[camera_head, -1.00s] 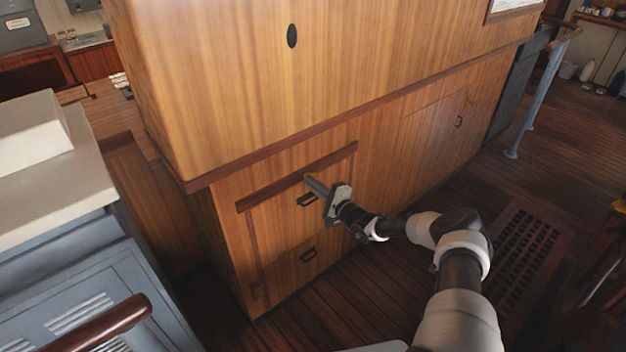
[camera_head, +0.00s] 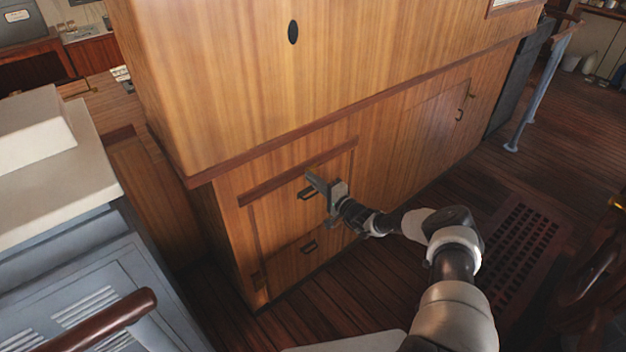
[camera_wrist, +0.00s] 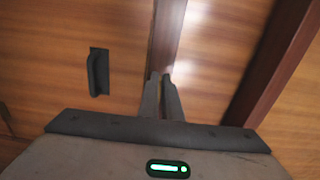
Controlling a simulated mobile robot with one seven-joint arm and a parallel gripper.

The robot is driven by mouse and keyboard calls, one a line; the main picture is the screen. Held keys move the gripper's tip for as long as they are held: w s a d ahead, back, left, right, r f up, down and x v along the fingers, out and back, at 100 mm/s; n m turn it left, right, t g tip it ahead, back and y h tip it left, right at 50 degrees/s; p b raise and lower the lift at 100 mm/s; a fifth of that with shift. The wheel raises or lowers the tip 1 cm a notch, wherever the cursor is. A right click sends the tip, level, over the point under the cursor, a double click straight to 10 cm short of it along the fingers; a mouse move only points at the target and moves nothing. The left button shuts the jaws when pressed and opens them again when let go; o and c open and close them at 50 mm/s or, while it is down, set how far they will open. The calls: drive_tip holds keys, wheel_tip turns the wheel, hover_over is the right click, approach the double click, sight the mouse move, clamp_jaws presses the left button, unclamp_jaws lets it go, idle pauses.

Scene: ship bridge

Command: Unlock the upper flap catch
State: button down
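The upper flap is a wooden panel (camera_head: 280,213) low on the cabinet, under a dark trim strip, with a black handle (camera_head: 306,193). The handle also shows left of the fingers in the wrist view (camera_wrist: 98,72). A tiny brass-coloured spot (camera_head: 312,169) at the flap's top edge may be the catch; it is too small to be sure. My gripper (camera_head: 312,180) is close in front of the flap's top edge, beside the handle. In the wrist view its two fingers (camera_wrist: 161,82) lie close together, with nothing visible between them. I cannot tell whether the tips touch the wood.
A lower flap with its own black handle (camera_head: 309,248) is below. A cabinet door with a handle (camera_head: 460,114) is to the right. A grey locker (camera_head: 75,290) stands at the left, and a floor grating (camera_head: 520,250) lies at the right. The wrist view is blurred.

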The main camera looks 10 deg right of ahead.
drive_tip(key=shift+d, duration=0.1)
drive_tip(key=c, duration=2)
unclamp_jaws()
drive_tip(key=v, duration=1.7)
drive_tip(key=shift+s+p, duration=0.2)
drive_tip(key=shift+p, duration=0.2)
